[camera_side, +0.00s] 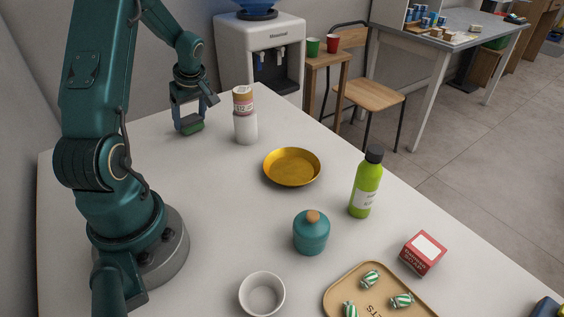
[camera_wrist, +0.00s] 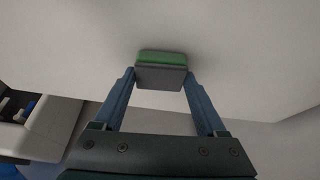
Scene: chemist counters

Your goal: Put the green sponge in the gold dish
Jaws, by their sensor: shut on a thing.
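The green sponge (camera_side: 190,128) has a dark grey layer on one face. My gripper (camera_side: 188,122) is shut on it at the far left part of the white table. In the wrist view, the sponge (camera_wrist: 162,62) sits between the two fingertips of my gripper (camera_wrist: 161,76). I cannot tell whether the sponge touches the table or hangs just above it. The gold dish (camera_side: 292,167) is a shallow round dish on the table, to the right of and nearer than my gripper. It looks empty.
A green bottle (camera_side: 366,183), a teal lidded pot (camera_side: 311,232), a white bowl (camera_side: 262,293), a red box (camera_side: 422,253) and a tray of sweets (camera_side: 342,297) stand nearer. The table left of the dish is clear.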

